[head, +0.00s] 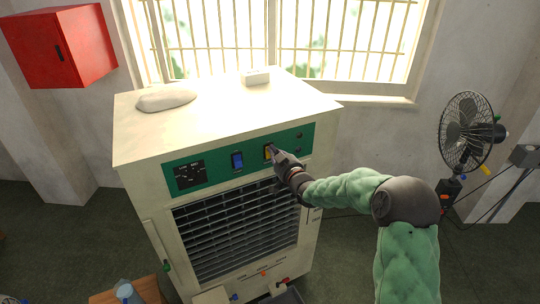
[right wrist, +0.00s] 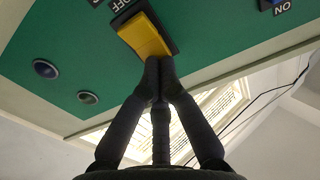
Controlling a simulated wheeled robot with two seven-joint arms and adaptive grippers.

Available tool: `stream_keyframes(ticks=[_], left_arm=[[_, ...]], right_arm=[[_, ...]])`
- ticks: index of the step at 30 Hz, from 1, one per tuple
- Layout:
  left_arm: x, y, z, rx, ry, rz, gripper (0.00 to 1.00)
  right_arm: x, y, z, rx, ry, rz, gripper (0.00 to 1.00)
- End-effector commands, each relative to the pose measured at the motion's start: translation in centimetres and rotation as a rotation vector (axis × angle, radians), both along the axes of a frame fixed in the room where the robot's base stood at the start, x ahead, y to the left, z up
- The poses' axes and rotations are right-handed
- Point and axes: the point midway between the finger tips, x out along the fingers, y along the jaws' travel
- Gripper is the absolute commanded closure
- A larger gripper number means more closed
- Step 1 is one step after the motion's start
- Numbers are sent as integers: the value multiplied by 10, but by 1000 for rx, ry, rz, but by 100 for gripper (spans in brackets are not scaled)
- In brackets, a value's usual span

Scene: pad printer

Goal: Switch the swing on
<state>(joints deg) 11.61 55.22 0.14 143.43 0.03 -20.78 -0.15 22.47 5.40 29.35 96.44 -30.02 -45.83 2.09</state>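A cream cooler cabinet (head: 150,140) has a green control panel (head: 213,172) across its upper front. On the panel are a yellow rocker switch (head: 268,152) and, to its left, a blue switch (head: 238,160). No swing label is readable. In the right wrist view the yellow switch (right wrist: 146,36) has OFF printed beside one end. My right gripper (head: 275,152) is at the yellow switch. In the right wrist view its fingertips (right wrist: 160,66) are together with nothing between them, at the rocker's edge; I cannot tell whether they touch it. My left gripper is not in view.
Two round buttons (right wrist: 45,69) sit beside the yellow switch. A dark dial plate (head: 189,175) is at the panel's left. A louvred grille (head: 235,232) lies below. A black fan (head: 467,130) stands at right; a red box (head: 60,47) hangs at upper left.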

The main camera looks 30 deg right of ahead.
Motion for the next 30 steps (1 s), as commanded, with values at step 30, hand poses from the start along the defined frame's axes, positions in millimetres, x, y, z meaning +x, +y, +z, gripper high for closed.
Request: stream_keyframes(ticks=[30], left_arm=[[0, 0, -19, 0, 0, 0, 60]], right_arm=[[-52, 1, 1, -1, 0, -1, 100]])
